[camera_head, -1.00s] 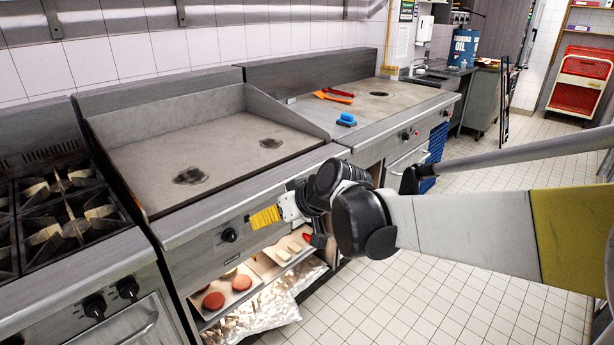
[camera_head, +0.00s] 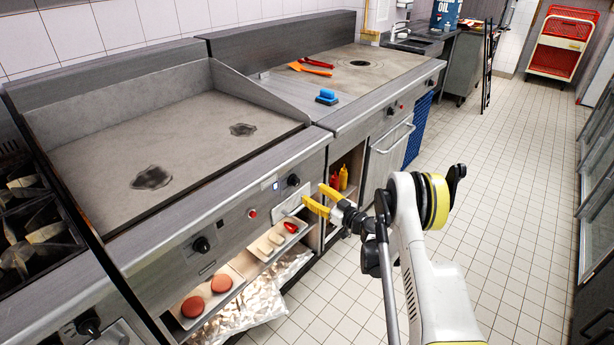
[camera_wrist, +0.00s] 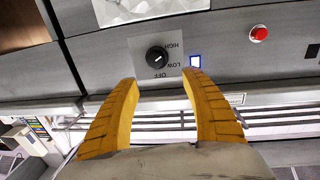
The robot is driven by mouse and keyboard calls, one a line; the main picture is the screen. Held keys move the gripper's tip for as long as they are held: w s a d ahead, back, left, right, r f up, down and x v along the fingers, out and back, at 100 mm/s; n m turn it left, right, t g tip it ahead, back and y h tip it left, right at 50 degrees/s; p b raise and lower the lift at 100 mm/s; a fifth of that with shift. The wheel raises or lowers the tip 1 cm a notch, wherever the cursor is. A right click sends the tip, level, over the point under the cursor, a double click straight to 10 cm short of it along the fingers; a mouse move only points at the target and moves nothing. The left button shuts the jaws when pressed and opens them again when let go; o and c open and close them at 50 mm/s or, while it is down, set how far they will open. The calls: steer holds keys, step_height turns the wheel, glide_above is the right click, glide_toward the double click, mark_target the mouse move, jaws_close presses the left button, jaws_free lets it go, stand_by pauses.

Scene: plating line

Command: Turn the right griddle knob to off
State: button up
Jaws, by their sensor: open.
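The right griddle knob (camera_head: 293,180) is a black dial on the griddle's front panel. The wrist view shows this knob (camera_wrist: 157,57) on a pale plate lettered HIGH, LOW and OFF. Its light pointer mark seems to face right, towards the HIGH and LOW side; the exact setting is hard to read. My gripper (camera_head: 311,192) has yellow fingers, spread open and empty, in front of the panel near the knob. In the wrist view the open gripper (camera_wrist: 160,77) has its fingertips on either side below the knob, and no contact shows.
The left griddle knob (camera_head: 201,245) is farther left. The tiled floor (camera_head: 480,190) at right is clear.

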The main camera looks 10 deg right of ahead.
mark_target(297, 183)
steer(key=b+x, duration=0.1)
steer(key=x, duration=0.2)
steer(key=b+x, duration=0.1)
steer(key=x, duration=0.2)
steer(key=f+b+x, duration=0.1)
steer(key=x, duration=0.2)
steer(key=shift+w, duration=0.45)
steer(key=shift+w+a+r+b, duration=0.1)
steer(key=shift+w+r+b, duration=0.05)
steer(key=shift+w+b, duration=0.15)
jaws_close()
